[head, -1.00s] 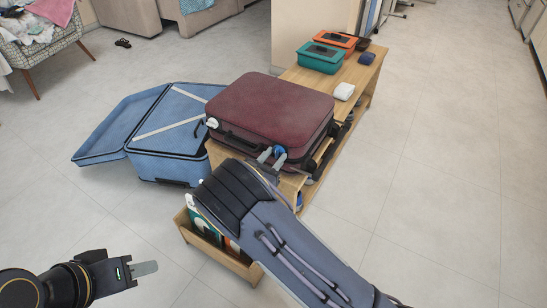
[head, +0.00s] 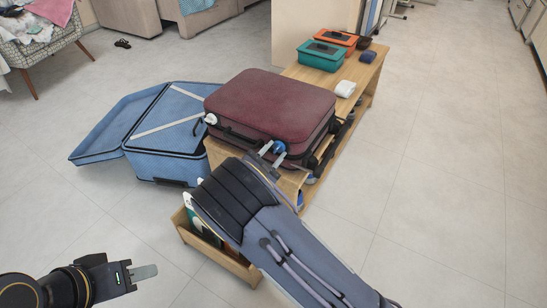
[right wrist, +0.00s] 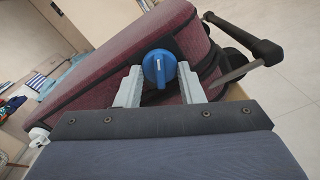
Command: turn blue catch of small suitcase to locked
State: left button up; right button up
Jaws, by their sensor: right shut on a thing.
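The small maroon suitcase (head: 275,100) lies flat on a wooden bench. Its blue catch (head: 279,147) is a round knob on the front side, near the right corner. In the right wrist view the blue catch (right wrist: 152,68) shows a pale mark standing nearly upright. My right gripper (head: 272,153) is shut on the blue catch, one finger on each side. In the right wrist view these fingers (right wrist: 160,88) flank the knob. A white catch (head: 211,119) is at the suitcase's left corner. My left gripper (head: 146,272) is over the floor at lower left, its fingers overlapping edge-on.
An open blue suitcase (head: 98,145) stands left of the bench (head: 352,90). Teal (head: 320,56) and orange boxes (head: 336,39), a white item (head: 345,89) and a dark blue item (head: 368,57) lie on the bench. A wooden bin (head: 180,228) is below my right arm. Floor at right is clear.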

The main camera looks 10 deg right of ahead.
jog(key=m+b, duration=0.3)
jog(key=shift+f+m, duration=0.25)
jog(key=shift+m, duration=0.15)
jog(key=m+b, duration=0.4)
jog(key=shift+m, duration=0.3)
jog(key=shift+r+m+b, duration=0.15)
jog(key=shift+m+b, duration=0.7)
jog(key=shift+m, duration=0.25)
jog(key=shift+a+r+m+b, duration=0.1)
jog(key=shift+m+b, duration=0.2)
jog(key=shift+m, duration=0.6)
jog(key=o, duration=1)
jog(key=shift+r, duration=0.1)
